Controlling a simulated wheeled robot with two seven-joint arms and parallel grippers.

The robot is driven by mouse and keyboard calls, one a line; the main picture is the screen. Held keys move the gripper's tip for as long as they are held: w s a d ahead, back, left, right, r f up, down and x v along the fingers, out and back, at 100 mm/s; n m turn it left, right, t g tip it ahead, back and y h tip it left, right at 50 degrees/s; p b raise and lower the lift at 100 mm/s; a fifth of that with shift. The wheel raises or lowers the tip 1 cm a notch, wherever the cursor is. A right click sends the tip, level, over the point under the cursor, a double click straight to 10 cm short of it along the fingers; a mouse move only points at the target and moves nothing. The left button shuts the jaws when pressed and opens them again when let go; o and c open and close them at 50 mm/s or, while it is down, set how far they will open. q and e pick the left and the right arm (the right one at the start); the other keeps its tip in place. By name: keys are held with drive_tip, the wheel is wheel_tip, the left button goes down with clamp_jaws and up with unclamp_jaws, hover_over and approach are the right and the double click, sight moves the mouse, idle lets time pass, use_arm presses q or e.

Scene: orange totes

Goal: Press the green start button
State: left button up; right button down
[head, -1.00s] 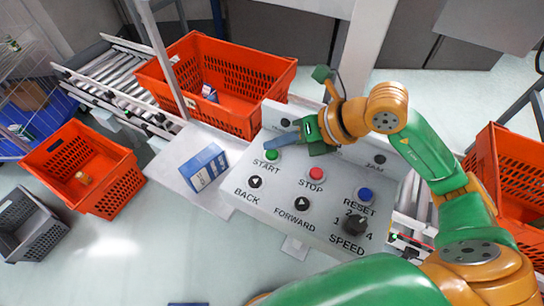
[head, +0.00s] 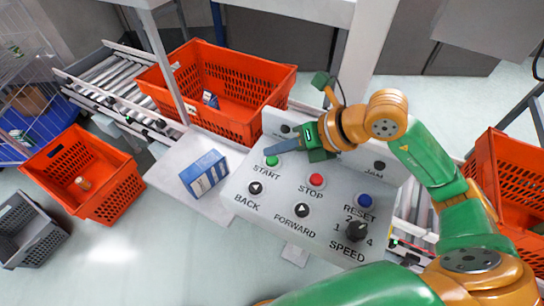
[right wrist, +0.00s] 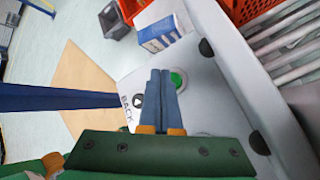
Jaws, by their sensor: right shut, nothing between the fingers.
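The green start button (head: 272,160) sits at the upper left of a pale control panel (head: 268,205), above the word START. My right gripper (head: 268,147) is shut and empty, its blue-grey fingers together just above the button in the head view. In the right wrist view, the fingertips (right wrist: 160,73) lie beside the green button (right wrist: 177,79) and cover part of its surround. I cannot tell whether they touch it. My left gripper is not in view.
The panel also has a red STOP button (head: 317,180), a blue RESET button (head: 364,201) and a black speed knob (head: 357,231). A blue-and-white box (head: 204,174) lies left of the panel. An orange tote (head: 262,117) stands behind it.

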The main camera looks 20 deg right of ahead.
drive_tip(key=shift+f, duration=0.1)
idle(0.8)
drive_tip(key=shift+f+b, duration=0.3)
drive_tip(key=shift+b, duration=0.2)
